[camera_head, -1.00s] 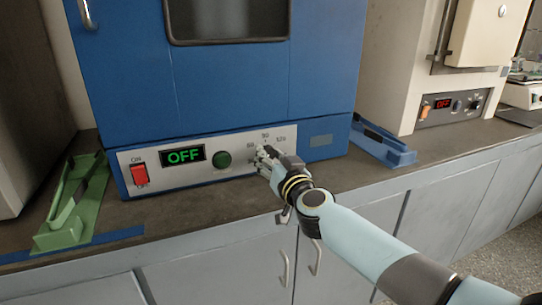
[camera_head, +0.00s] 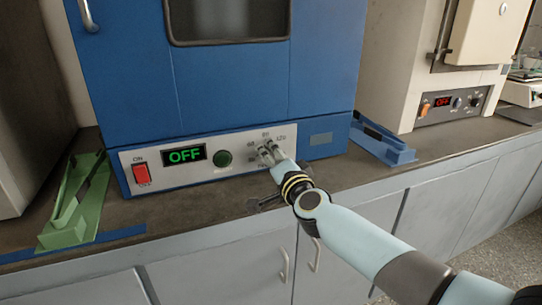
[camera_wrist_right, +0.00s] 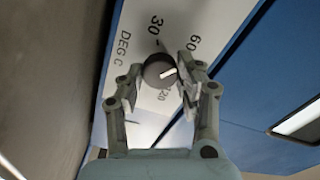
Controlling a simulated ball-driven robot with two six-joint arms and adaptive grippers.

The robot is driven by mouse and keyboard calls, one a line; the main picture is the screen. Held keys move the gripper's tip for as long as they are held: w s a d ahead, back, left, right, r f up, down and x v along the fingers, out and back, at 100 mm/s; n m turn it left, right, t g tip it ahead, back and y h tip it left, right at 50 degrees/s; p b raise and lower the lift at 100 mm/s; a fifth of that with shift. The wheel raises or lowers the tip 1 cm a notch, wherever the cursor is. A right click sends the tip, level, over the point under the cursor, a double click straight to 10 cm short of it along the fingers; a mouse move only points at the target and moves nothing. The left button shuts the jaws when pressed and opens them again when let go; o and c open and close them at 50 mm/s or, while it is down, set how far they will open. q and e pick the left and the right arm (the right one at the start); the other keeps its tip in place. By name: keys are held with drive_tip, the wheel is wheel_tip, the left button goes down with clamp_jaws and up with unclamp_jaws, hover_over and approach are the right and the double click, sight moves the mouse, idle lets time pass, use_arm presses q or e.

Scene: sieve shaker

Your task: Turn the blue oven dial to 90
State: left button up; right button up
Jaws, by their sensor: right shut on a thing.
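The blue oven (camera_head: 230,95) has a white control panel (camera_head: 195,178) on its lower front, with a green OFF display (camera_head: 185,155) and a red switch (camera_head: 142,174). The dial (camera_wrist_right: 158,69) is a round dark knob with a white pointer line. In the right wrist view the line points right, toward one finger; 30, 60 and 120 are readable, and the 90 mark there seems covered. My right gripper (camera_wrist_right: 160,78) is shut on the dial, one finger on each side; it also shows in the head view (camera_head: 268,152), covering most of the dial. My left gripper is not in view.
A green holder (camera_head: 78,205) stands left of the oven and a blue holder (camera_head: 385,145) right of it. A second, beige oven (camera_head: 400,75) with a red OFF display stands at right. The counter's front edge runs below my right arm.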

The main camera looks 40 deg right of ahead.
drive_tip(key=m, duration=0.5)
drive_tip(key=shift+f+m, duration=0.1)
drive_tip(key=shift+m, duration=0.2)
drive_tip(key=m+b, duration=0.1)
drive_tip(key=m, duration=0.4)
drive_tip(key=shift+m, duration=0.3)
drive_tip(key=o, duration=1.2)
drive_tip(key=shift+c, duration=0.2)
drive_tip(key=v, duration=1.2)
